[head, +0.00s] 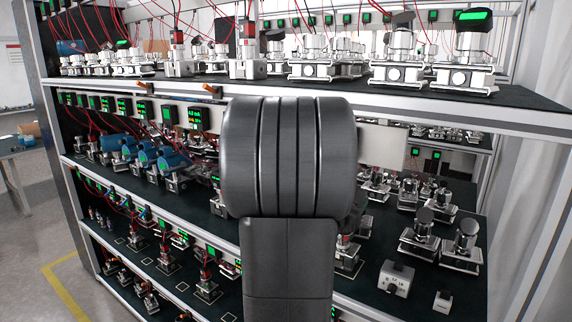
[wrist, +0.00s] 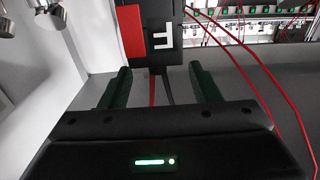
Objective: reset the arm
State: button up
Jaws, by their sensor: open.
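My gripper (wrist: 160,90) shows in the wrist view with its two dark green fingers spread apart and nothing held between them. A dark block with a red patch and a white mark (wrist: 160,30) is just beyond the fingertips; I cannot tell whether they touch it. Red and black leads run by it. In the head view my own dark arm fills the middle, and my gripper is hidden behind it.
A rack with several shelves spans the head view. The top shelf (head: 520,97) bears silver transmitters (head: 466,50). Blue transmitters (head: 172,162) stand on the middle shelf, with small displays (head: 195,117) above. Red wires hang throughout. Open floor (head: 30,250) lies at left.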

notch_tip(320, 180, up, 5)
jog(key=p, duration=0.3)
jog(key=shift+f, duration=0.1)
